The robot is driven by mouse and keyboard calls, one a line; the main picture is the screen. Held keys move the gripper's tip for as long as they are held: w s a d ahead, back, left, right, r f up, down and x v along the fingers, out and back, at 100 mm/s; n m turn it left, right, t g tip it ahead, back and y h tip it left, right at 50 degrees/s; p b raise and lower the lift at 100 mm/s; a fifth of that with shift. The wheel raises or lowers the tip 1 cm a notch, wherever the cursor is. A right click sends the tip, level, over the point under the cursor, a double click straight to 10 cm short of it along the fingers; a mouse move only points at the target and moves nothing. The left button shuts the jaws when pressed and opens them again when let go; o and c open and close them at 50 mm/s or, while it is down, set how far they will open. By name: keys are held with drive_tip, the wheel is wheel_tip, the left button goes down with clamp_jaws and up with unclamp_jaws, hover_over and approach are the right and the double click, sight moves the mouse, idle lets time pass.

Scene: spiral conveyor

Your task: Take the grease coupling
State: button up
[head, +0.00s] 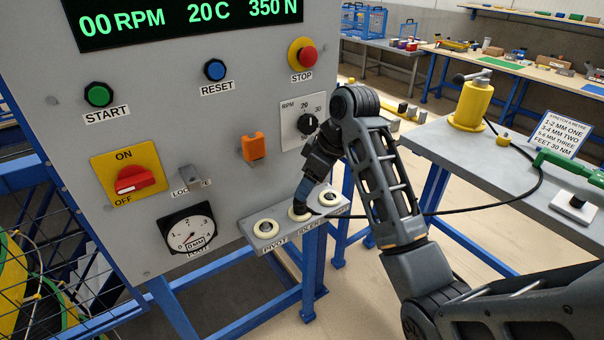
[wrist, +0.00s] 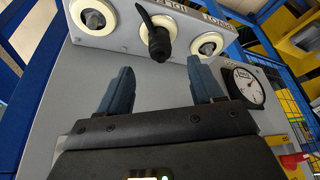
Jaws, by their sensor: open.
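The grease coupling (wrist: 159,42) is a black, upright piece in the middle of three fittings on a small grey shelf (head: 284,224), with a black hose (head: 460,212) leading from that spot. In the wrist view it stands ahead of and between the fingertips of my gripper (wrist: 159,76), with a gap to each finger. The fingers are apart and empty. In the head view my gripper (head: 303,194) points down at the middle fitting, and its blue fingers mostly hide the coupling.
Pale ring fittings flank the coupling, left (head: 266,228) and right (head: 327,198). The control panel (head: 225,120) rises close behind, with a dial gauge (head: 187,229) and an orange switch (head: 253,147). The hose runs to a yellow pump (head: 471,106) on the right table.

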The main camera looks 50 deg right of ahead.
sight(300, 205)
drive_tip(key=x, duration=0.7)
drive_tip(key=shift+w+a+f, duration=0.1)
drive_tip(key=shift+f, duration=0.05)
drive_tip(key=shift+p, duration=0.3)
clamp_jaws()
idle(0.5)
